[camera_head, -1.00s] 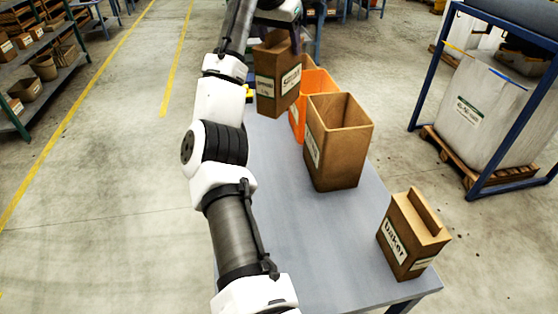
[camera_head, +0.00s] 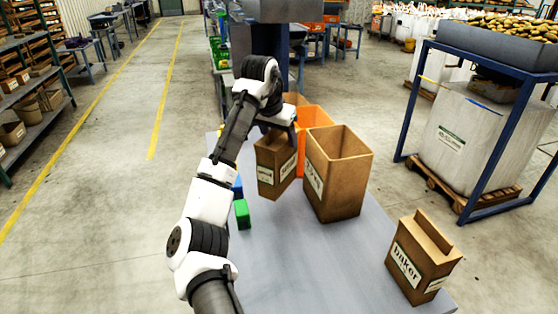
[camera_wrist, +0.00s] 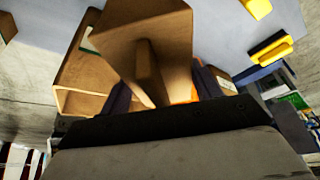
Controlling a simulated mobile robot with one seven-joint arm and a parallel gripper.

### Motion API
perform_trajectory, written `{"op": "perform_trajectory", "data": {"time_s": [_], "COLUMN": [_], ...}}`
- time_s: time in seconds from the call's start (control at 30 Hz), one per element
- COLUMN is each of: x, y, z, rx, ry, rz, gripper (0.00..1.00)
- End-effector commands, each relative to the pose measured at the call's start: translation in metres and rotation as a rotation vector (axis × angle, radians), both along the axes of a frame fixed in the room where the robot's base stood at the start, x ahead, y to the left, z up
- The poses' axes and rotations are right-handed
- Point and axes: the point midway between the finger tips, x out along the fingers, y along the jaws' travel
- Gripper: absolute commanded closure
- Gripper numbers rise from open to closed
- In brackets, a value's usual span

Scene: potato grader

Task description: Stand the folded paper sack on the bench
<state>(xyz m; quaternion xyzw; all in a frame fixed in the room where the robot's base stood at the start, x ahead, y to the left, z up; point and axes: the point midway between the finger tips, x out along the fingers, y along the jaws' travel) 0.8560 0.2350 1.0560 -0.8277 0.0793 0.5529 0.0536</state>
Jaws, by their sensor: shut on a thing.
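The folded paper sack (camera_head: 273,168) is brown with white labels on its sides. My gripper (camera_head: 281,129) is shut on its top and holds it, slightly tilted, at the far part of the grey bench (camera_head: 300,255). I cannot tell whether its base touches the bench. In the wrist view the sack (camera_wrist: 150,35) fills the upper middle, with its top fold between my dark fingers (camera_wrist: 160,92).
A tall open brown sack (camera_head: 336,180) stands close right of the held sack, with an orange container (camera_head: 314,116) behind. A folded "baker" sack (camera_head: 420,262) stands at the near right corner. The bench's near middle is clear.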

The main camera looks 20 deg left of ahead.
Motion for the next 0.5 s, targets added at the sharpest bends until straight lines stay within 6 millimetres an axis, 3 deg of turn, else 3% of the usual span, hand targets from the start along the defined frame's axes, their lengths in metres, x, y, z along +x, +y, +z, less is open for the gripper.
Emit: {"op": "perform_trajectory", "data": {"time_s": [0.2, 0.5], "x": [0.0, 0.0], "y": [0.0, 0.001], "z": [-0.031, -0.05], "rx": [0.001, 0.001], "ry": [-0.004, -0.004], "rz": [0.0, 0.0], "gripper": [1.0, 1.0]}}
